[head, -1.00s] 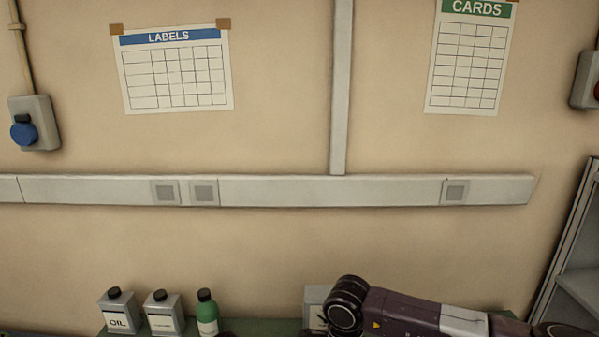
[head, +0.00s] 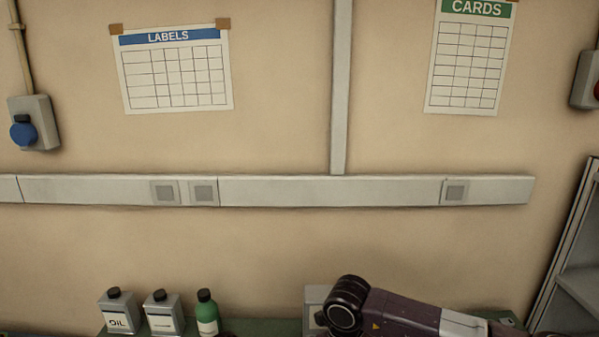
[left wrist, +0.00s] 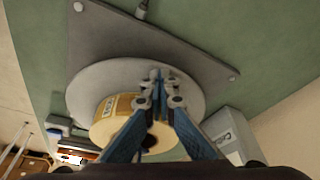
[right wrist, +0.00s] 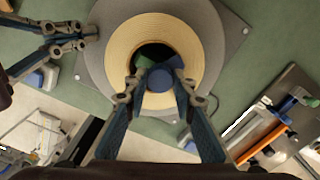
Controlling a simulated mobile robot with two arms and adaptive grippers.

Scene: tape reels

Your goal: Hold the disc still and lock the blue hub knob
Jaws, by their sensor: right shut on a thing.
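The grey disc (right wrist: 97,65) carries a wide tan tape roll (right wrist: 206,40) and lies on a grey plate. In the right wrist view the blue hub knob (right wrist: 161,79) sits in the roll's dark central opening. My right gripper (right wrist: 160,86) has a finger on either side of the knob and is shut on it. My left gripper (right wrist: 82,36) is at the disc's left edge there. In the left wrist view the left fingertips (left wrist: 160,82) are close together in front of the disc (left wrist: 85,88) and roll (left wrist: 108,122); whether they grip the rim is unclear.
In the head view an oil can (head: 118,314), another can (head: 164,314) and a green bottle (head: 207,313) stand at the back of the green bench. The right wrist view shows an orange-handled tool (right wrist: 263,140) on a panel at right.

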